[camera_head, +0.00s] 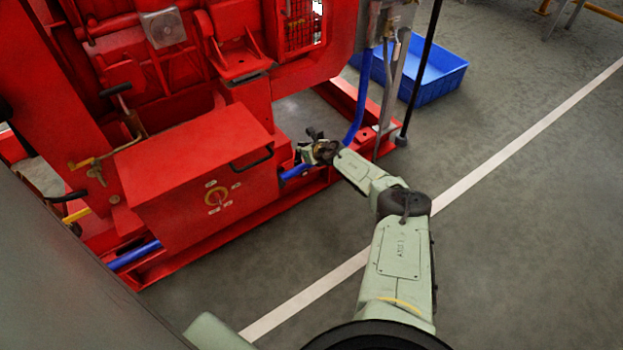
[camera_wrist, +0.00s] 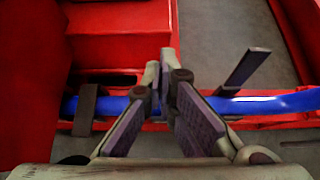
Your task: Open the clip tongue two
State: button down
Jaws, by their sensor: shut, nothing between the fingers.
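My gripper (camera_wrist: 160,62) is shut and empty in the wrist view, its fingertips in front of the blue hose (camera_wrist: 275,104). To its right a dark, flat tongue (camera_wrist: 246,70) stands tilted up and away from the hose. To its left another dark, flat piece (camera_wrist: 86,110) lies across the hose. I cannot tell which of them is clip tongue two. In the head view my gripper (camera_head: 306,152) is low beside the red box's right side, close above the hose (camera_head: 296,171). The clip parts there are too small to tell apart from my gripper.
The red pumpset box (camera_head: 205,175) with a dark handle stands left of my gripper. A red base rail (camera_head: 350,105) runs along the floor, with a blue vertical hose (camera_head: 361,95) rising near it. A blue crate (camera_head: 440,72) sits behind. The grey floor at right is clear.

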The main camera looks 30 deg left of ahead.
jog(key=shift+w+a, duration=0.1)
jog(key=shift+a, duration=0.1)
jog(key=shift+r, duration=0.2)
jog(key=shift+r+p, duration=0.7)
jog(key=shift+p, duration=0.15)
